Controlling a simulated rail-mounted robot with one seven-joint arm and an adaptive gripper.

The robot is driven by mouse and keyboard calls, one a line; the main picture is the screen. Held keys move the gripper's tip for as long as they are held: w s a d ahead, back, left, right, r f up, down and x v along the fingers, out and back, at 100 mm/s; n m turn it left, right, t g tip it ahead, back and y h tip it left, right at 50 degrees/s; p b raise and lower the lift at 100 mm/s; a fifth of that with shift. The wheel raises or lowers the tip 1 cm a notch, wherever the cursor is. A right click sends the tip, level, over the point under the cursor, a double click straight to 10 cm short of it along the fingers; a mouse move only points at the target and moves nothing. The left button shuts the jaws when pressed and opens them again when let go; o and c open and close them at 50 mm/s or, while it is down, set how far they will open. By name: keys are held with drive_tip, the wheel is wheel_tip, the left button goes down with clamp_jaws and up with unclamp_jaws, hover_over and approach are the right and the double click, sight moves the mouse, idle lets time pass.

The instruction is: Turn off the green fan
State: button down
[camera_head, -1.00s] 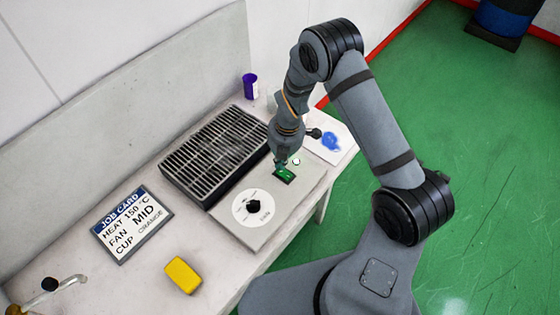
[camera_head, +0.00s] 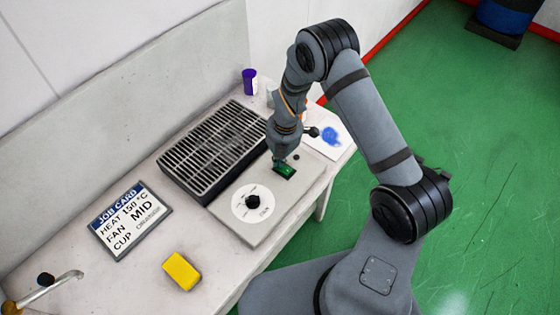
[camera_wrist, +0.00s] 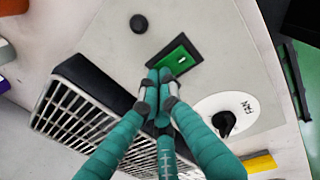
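The green rocker switch (camera_head: 285,170), set in a black frame on the fan unit's grey panel, also shows in the wrist view (camera_wrist: 181,57). The round indicator (camera_head: 296,157) beside it is dark; it also shows in the wrist view (camera_wrist: 139,23). My gripper (camera_head: 279,163) is down at the switch. In the wrist view its teal fingers (camera_wrist: 160,82) are drawn together, with nothing seen between them. Their tips overlap the switch's lower-left edge; I cannot tell if they press it. The fan unit's slatted grille (camera_head: 215,147) lies to the left.
A white dial (camera_head: 240,214) with a black knob, marked FAN in the wrist view, is on the same panel. A job card (camera_head: 130,220), a yellow block (camera_head: 181,271), a purple cup (camera_head: 249,82) and a blue-stained sheet (camera_head: 338,139) are on the bench.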

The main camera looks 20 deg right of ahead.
drive_tip(key=shift+s+d+f, duration=0.1)
drive_tip(key=shift+s, duration=0.1)
drive_tip(key=shift+s+d+r+b, duration=0.3)
drive_tip(key=shift+s+d+r, duration=0.05)
drive_tip(key=shift+s, duration=0.1)
drive_tip(key=shift+w, duration=0.1)
wheel_tip(320, 180, up, 14)
drive_tip(key=w+a, duration=0.1)
drive_tip(key=shift+w, duration=0.15)
idle(0.3)
drive_tip(key=shift+f, duration=0.1)
